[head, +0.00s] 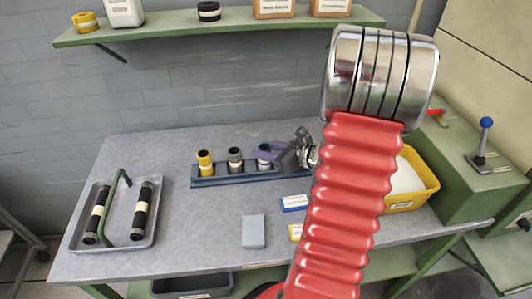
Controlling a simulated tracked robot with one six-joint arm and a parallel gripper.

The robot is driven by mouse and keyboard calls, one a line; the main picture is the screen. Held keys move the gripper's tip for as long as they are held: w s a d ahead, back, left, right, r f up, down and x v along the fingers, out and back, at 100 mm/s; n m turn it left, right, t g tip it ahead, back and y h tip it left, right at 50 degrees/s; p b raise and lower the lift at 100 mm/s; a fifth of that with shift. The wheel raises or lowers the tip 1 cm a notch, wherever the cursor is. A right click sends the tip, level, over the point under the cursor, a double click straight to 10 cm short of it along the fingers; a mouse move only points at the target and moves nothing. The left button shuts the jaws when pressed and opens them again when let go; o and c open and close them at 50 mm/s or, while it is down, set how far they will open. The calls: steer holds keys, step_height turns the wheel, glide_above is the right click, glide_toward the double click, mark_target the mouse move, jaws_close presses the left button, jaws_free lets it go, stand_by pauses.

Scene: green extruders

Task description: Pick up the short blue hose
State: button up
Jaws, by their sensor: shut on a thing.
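The short blue hose (263,162) stands upright in the long dark blue-grey rack (232,181) on the table, right of a grey hose (235,160) and a yellow hose (205,162). My gripper (266,153) reaches in from the right and is shut on the blue hose near its upper part. The fingers cover part of the hose. My red arm hides the right end of the rack and part of the table.
A grey tray (77,242) at left holds two black hoses and a green bent rod. A blue-grey block (254,231) and small boxes lie in front of the rack. A yellow bin (432,187) stands at right, by a green machine (452,152). A green shelf (220,28) hangs above.

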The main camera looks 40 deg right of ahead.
step_height(320, 180, up, 10)
stand_by(0.6)
stand_by(0.4)
step_height(320, 180, down, 6)
stand_by(0.8)
steer(key=shift+f, duration=0.2)
steer(key=shift+f, duration=1.8)
